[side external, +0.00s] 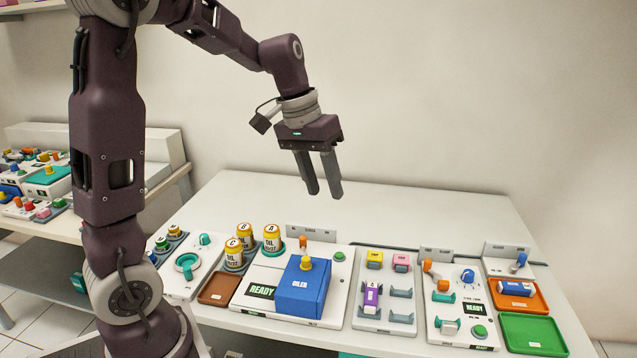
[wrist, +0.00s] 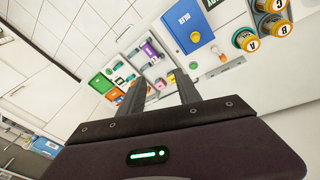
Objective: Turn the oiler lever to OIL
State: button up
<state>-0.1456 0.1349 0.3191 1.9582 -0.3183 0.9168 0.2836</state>
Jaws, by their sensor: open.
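The blue oiler box (side external: 302,290) stands on a white panel with a READY label, and it also shows in the wrist view (wrist: 181,22). A yellow knob (side external: 306,263) sits on its top. A small orange-topped lever (side external: 303,241) stands at the panel's back edge, behind the box; its lower part is partly hidden. An OIL marking cannot be made out near it. My gripper (side external: 325,195) is open and empty, fingers pointing down, high above the back of the bench. In the wrist view its fingers (wrist: 160,79) are apart with nothing between them.
Yellow oil cans (side external: 271,239) stand left of the oiler. A green button (side external: 340,256) is right of the lever. Farther right are a rack with a purple item (side external: 371,298), a panel with an orange lever (side external: 430,268), and orange (side external: 540,298) and green trays (side external: 535,335). The back bench is clear.

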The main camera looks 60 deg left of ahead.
jog(key=shift+m+t, duration=0.3)
jog(key=s+d+r, duration=0.1)
jog(key=s+d, duration=0.1)
jog(key=shift+s+d+r, duration=0.25)
jog(key=shift+s+r, duration=0.05)
jog(key=shift+r, duration=0.1)
jog(key=n+g+y, duration=0.1)
jog(key=n+g, duration=0.2)
jog(key=n, duration=0.3)
send_over(303, 238)
notch_tip(303, 238, down, 21)
jog(key=shift+d+f, duration=0.1)
notch_tip(303, 238, down, 7)
jog(key=shift+s+r, duration=0.1)
jog(key=shift+s, duration=0.05)
jog(key=shift+f, duration=0.3)
